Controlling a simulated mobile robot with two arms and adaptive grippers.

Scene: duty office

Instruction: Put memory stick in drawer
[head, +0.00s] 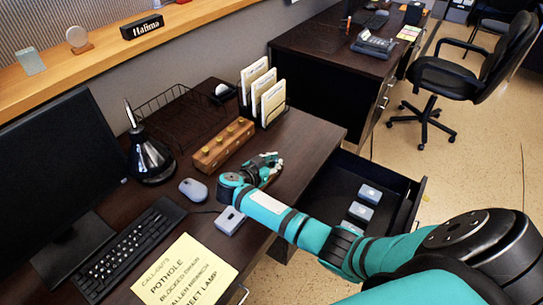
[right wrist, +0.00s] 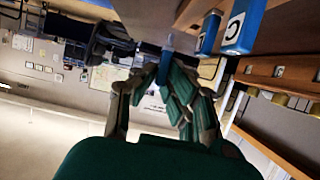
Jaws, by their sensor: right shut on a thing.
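My right gripper (head: 268,163) is over the dark desk near its right edge, beside the wooden block. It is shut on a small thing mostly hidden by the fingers. In the right wrist view, the closed fingers (right wrist: 165,80) hold a small blue piece, the memory stick (right wrist: 166,62), at their tips. The drawer (head: 412,207) is open at the desk's right side, to the right of the gripper. Several small grey-blue boxes (head: 369,193) lie inside it. My forearm crosses over part of the drawer. My left gripper is in neither view.
A wooden block with brass knobs (head: 223,146) and a file rack (head: 264,92) stand behind the gripper. A mouse (head: 193,190), a grey box (head: 230,220), a yellow note (head: 185,272) and a keyboard (head: 125,250) lie to its left and front. The drawer's left interior is bare.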

